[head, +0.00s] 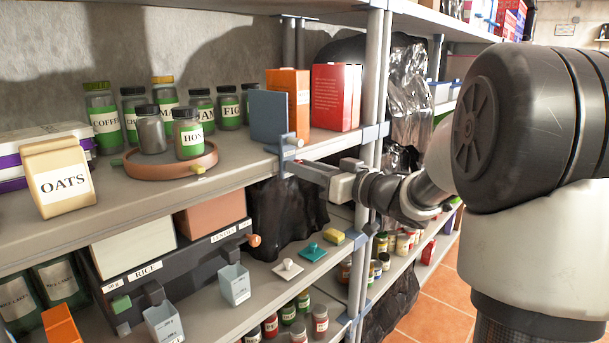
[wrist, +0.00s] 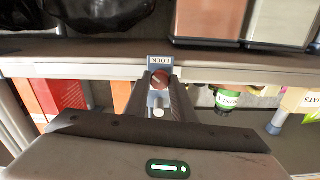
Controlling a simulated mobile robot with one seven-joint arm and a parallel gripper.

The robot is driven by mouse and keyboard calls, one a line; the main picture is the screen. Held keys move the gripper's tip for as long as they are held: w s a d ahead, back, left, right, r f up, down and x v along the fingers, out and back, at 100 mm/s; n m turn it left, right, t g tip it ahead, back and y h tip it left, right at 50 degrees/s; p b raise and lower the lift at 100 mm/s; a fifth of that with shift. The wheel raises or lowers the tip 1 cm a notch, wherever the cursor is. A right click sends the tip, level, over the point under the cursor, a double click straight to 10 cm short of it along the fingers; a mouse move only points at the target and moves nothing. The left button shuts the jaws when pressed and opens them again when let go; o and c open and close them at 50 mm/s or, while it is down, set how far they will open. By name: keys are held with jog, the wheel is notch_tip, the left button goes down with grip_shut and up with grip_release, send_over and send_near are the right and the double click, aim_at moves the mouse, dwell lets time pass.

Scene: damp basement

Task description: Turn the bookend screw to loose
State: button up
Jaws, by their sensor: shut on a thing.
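The blue-grey bookend (head: 268,115) stands upright at the front edge of the upper shelf, beside an orange box. Its clamp and screw are at the shelf edge, mostly hidden by my gripper in the head view. In the wrist view the bookend screw (wrist: 160,78) shows as a dark red round face with a pale mark, just by a label reading LOCK (wrist: 160,61), which appears upside down. My gripper (head: 287,166) reaches the shelf edge from the right and is shut on the screw. Its two fingers (wrist: 159,92) lie on either side of the screw in the wrist view.
Orange (head: 289,92) and red boxes (head: 337,97) stand right of the bookend. A round tray (head: 170,168) with jars is to the left. A shelf post (head: 371,100) rises close to my arm. Below are a black bag (head: 285,215) and a lower shelf with small items.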

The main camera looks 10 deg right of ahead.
jog(key=shift+f+n+b, duration=0.15)
jog(key=shift+n+b, duration=10.1)
jog(key=shift+n, duration=2.75)
jog(key=o, duration=1.1)
jog(key=shift+c, duration=0.2)
jog(key=p+v, duration=0.1)
jog(key=v, duration=1.6)
jog(key=shift+s+p, duration=0.2)
jog(key=shift+p, duration=0.15)
jog(key=shift+d, duration=0.1)
